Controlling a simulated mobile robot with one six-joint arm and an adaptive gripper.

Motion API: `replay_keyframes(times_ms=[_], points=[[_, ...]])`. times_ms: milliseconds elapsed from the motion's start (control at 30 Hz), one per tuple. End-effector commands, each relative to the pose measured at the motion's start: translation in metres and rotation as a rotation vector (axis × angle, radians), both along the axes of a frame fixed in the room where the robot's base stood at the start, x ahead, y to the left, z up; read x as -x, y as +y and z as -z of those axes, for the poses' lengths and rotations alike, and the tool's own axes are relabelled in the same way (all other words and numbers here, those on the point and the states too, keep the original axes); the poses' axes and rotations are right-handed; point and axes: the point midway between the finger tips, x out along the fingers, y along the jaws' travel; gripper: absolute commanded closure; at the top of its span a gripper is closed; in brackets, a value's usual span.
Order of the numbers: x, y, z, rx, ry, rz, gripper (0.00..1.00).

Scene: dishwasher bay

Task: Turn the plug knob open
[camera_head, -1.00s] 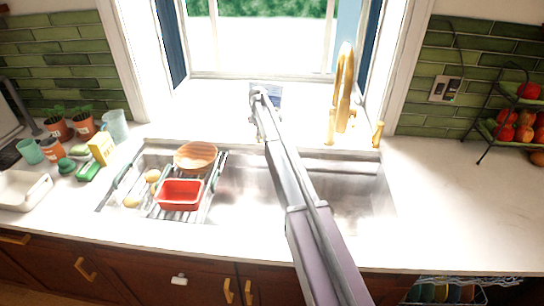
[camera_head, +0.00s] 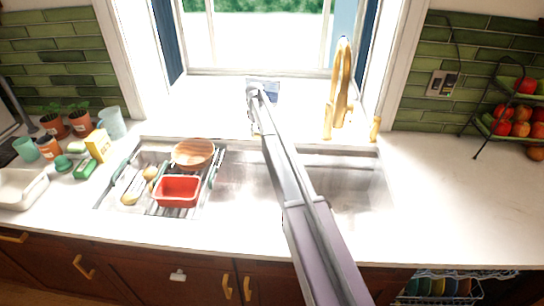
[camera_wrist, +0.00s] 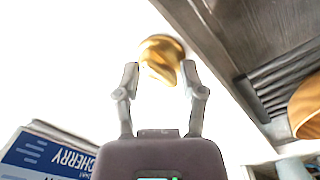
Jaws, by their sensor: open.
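The plug knob (camera_wrist: 162,50) is a round gold knob with a raised grip, on the white counter in the wrist view. My gripper (camera_wrist: 160,74) is open, one finger on each side of the knob's near part. I cannot tell whether the fingers touch it. In the head view my gripper (camera_head: 255,130) is small, pointing down behind the sink's back edge. The knob is not distinguishable there.
The steel sink (camera_head: 240,195) holds a rack with a red dish (camera_head: 178,190) and an orange bowl (camera_head: 194,153). A gold faucet (camera_head: 342,85) stands right of my arm. A blue box marked CHERRY (camera_wrist: 45,158) is near my gripper's left.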

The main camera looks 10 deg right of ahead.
Motion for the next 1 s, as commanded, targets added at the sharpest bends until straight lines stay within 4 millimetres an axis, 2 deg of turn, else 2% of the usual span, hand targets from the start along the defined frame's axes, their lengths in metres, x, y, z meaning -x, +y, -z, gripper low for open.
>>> replay_keyframes(times_ms=[1000], points=[[-0.0004,0.0003,0.0,0.0,-0.001,0.689,0.47]])
